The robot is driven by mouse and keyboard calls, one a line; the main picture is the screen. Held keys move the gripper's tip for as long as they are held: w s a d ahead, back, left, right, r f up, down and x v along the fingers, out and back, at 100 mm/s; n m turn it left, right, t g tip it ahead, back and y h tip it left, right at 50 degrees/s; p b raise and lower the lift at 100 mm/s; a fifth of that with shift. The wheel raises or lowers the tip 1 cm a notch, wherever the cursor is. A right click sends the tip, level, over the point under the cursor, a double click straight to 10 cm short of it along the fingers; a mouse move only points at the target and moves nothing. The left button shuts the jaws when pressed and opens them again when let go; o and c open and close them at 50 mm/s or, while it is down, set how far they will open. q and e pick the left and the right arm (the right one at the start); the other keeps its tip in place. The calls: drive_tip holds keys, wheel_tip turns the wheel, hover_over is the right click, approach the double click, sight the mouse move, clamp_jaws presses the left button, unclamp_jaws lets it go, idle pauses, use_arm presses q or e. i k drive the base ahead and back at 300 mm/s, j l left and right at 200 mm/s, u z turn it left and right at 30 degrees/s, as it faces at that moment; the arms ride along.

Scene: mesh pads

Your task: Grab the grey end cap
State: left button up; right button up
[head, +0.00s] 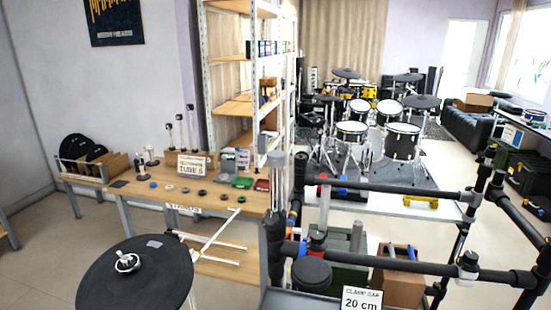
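Several small round pieces lie in a row on the wooden workbench (140,197) at the left centre. They include a blue one (153,185) and several dark or grey ones, such as one dark ring (185,190) and another dark piece (202,192). Any of the dark or grey ones could be the grey end cap; they are too small to tell which. Neither of my grippers shows in the head view.
A round black pad (110,285) stands in front of the bench. A black pipe frame (420,265) spans the right foreground, near a "20 cm" sign (361,299). A "TUBES" sign (192,163) and a red tray (262,185) are on the bench. Floor shows at left (40,250).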

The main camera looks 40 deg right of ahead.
sight(277, 160)
drive_tip(key=l+z, duration=0.25)
drive_tip(key=z, duration=0.15)
drive_tip(key=l+z, duration=0.5)
drive_tip(key=z, duration=0.25)
drive_tip(key=i+l+z, duration=0.15)
drive_tip(key=z, duration=0.2)
